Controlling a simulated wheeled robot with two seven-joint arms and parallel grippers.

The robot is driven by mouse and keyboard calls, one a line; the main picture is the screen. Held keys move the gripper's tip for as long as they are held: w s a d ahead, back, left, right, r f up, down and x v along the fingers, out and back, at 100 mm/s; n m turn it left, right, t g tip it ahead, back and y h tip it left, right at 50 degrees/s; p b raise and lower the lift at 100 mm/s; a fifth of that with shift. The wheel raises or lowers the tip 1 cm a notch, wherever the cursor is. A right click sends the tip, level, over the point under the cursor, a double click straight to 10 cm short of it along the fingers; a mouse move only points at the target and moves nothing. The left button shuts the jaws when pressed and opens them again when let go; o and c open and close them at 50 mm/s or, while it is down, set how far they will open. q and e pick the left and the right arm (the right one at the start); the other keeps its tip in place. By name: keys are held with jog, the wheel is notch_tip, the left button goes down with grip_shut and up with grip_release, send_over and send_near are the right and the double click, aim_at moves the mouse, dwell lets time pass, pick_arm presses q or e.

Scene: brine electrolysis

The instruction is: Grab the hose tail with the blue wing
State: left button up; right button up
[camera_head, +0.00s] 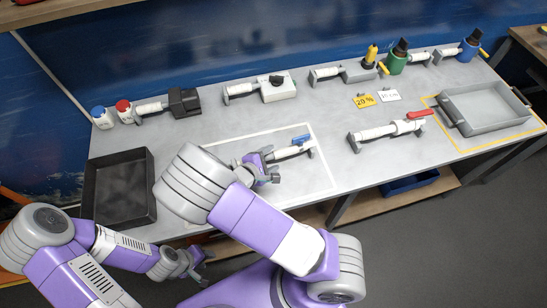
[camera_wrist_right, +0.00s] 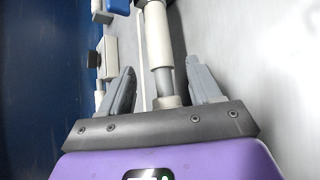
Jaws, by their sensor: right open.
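The hose tail with the blue wing (camera_head: 290,152) lies within the white outline on the grey table. It has a white sleeve, and its blue wing (camera_head: 301,139) points up at its right end. My right gripper (camera_head: 263,166) is at its left end. In the right wrist view the open fingers (camera_wrist_right: 163,75) stand either side of the grey stem and white sleeve (camera_wrist_right: 158,38), with gaps visible on both sides. The blue wing (camera_wrist_right: 118,6) is cut off at the top edge there. My left gripper (camera_head: 200,266) hangs low, in front of the table; its jaw opening is unclear.
A similar part with a red handle (camera_head: 388,131) lies to the right. A black tray (camera_head: 118,190) is at left, a grey tray (camera_head: 486,108) at right. Along the back stand a white box (camera_head: 277,89), a black block (camera_head: 184,102), bottles (camera_head: 124,111) and yellow, green and blue items.

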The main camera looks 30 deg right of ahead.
aim_at(275, 156)
jog(key=b+x, duration=0.1)
jog(key=x, duration=0.1)
jog(key=shift+d+f, duration=0.25)
jog(key=shift+f, duration=0.15)
jog(key=shift+w+d+f+b, duration=0.15)
jog(key=shift+w+d+b, duration=0.15)
jog(key=shift+d+b, duration=0.1)
grip_shut()
